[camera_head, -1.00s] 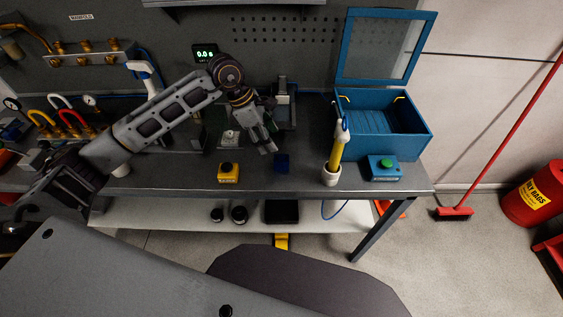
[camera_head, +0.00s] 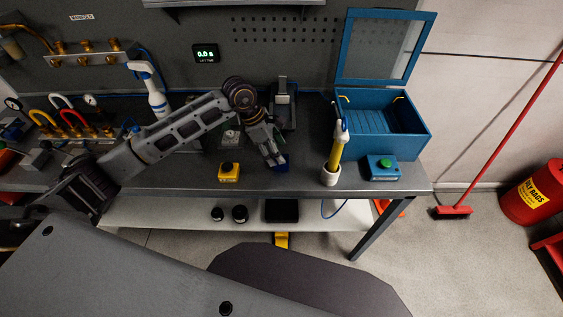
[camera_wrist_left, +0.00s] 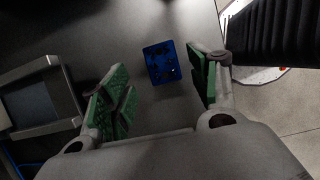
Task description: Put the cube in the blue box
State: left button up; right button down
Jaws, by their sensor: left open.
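The small dark blue cube (camera_head: 283,168) sits on the workbench near its front edge in the head view. In the left wrist view the cube (camera_wrist_left: 162,62) lies between and just beyond the green-padded fingers. My left gripper (camera_head: 274,160) is open, just above the cube, and hides part of it; the wrist view shows its spread fingers (camera_wrist_left: 158,88) with nothing held. The blue box (camera_head: 412,141) stands at the back right of the bench with its windowed lid (camera_head: 345,50) raised. My right gripper is not in view.
A white cup holding a yellow-handled tool (camera_head: 331,174) and a blue control box with a green button (camera_head: 383,168) stand in front of the blue box. A yellow button box (camera_head: 229,172) is left of the cube. A spray bottle (camera_head: 157,98) stands behind my arm.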

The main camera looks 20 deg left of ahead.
pick_arm(q)
jog(key=shift+d+f+p, duration=0.3)
jog(key=shift+d+f, duration=0.1)
jog(key=shift+f, duration=0.2)
jog(key=x, duration=0.2)
jog(key=shift+s+d+f+p, duration=0.1)
jog(key=shift+d+f+p, duration=0.1)
jog(key=shift+f+p, duration=0.1)
jog(key=shift+f, duration=0.3)
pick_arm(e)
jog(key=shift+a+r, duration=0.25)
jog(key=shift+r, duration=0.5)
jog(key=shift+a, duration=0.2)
pick_arm(q)
grip_shut()
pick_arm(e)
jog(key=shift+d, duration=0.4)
pick_arm(q)
jog(key=shift+r, duration=0.1)
